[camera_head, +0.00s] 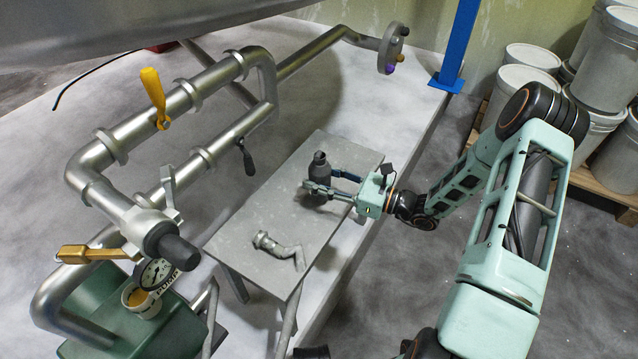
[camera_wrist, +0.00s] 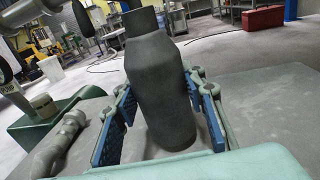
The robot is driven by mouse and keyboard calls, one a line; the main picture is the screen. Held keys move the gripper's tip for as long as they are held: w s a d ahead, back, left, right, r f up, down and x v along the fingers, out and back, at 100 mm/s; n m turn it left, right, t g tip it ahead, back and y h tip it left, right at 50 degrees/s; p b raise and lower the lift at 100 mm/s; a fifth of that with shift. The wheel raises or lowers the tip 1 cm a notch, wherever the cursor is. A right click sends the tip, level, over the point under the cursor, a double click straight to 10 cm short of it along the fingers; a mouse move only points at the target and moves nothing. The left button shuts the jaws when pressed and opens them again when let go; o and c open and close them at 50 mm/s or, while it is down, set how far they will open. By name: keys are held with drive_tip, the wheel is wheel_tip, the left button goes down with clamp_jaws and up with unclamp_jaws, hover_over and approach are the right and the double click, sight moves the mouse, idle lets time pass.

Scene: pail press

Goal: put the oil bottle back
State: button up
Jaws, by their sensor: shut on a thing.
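The oil bottle (camera_head: 320,167) is dark grey with a narrower neck and cap. It stands at the far part of a grey table (camera_head: 225,230). My gripper (camera_head: 318,190) reaches in from the right and is shut around the bottle's lower body. In the wrist view the bottle (camera_wrist: 158,85) stands nearly upright between the blue pads of my gripper (camera_wrist: 165,125). I cannot tell whether its base touches the tabletop.
A grey pipe fitting (camera_head: 280,250) lies on the near part of the table. Metal pipes with a yellow-handled valve (camera_head: 155,95) and a green pump (camera_head: 150,330) are to the left. A blue post (camera_head: 460,45) and stacked pails (camera_head: 605,60) stand behind right.

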drive_tip(key=shift+f, duration=0.7)
drive_tip(key=shift+f, duration=0.1)
drive_tip(key=o, duration=1.3)
drive_tip(key=shift+d+r, duration=0.1)
drive_tip(key=shift+r, duration=0.1)
drive_tip(key=p+v, duration=0.1)
drive_tip(key=v, duration=1)
drive_tip(key=shift+s+d+p, duration=0.25)
drive_tip(key=shift+d+p, duration=0.05)
drive_tip(key=shift+d, duration=0.05)
